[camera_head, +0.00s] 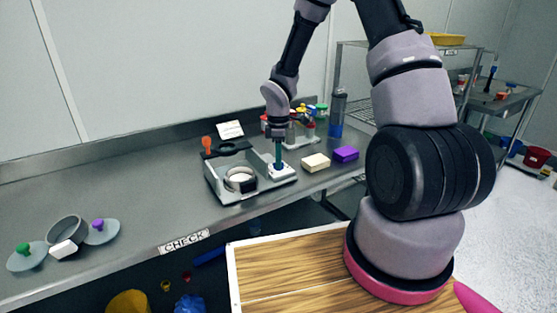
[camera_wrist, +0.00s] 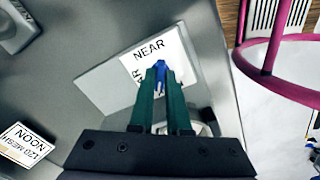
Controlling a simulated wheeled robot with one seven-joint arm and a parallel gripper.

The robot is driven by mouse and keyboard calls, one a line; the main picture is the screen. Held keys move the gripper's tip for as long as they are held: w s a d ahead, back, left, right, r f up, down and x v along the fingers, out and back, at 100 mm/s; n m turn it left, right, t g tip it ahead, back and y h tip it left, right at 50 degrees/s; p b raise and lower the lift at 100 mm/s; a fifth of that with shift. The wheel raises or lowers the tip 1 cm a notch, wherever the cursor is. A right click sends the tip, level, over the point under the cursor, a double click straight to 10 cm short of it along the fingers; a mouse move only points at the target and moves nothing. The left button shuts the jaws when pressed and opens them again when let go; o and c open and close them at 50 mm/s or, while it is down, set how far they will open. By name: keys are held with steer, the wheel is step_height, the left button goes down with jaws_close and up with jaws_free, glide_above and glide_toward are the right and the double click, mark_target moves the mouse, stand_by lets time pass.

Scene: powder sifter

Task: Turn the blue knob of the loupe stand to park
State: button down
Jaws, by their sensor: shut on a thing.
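The blue knob (camera_wrist: 161,69) sits on a white label plate (camera_wrist: 172,46) of the loupe stand. The plate reads "NEAR" along one edge; a second word is mostly covered by my fingers. My gripper (camera_wrist: 159,80) points down with its green fingers closed on the knob.
Small colourful items (camera_head: 303,125) and a dark bottle (camera_head: 337,112) stand behind.

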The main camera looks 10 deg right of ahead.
steer(key=n, duration=0.6)
stand_by(0.6)
steer(key=c, duration=0.9)
jaws_free()
step_height(320, 180, up, 11)
steer(key=shift+f, duration=0.1)
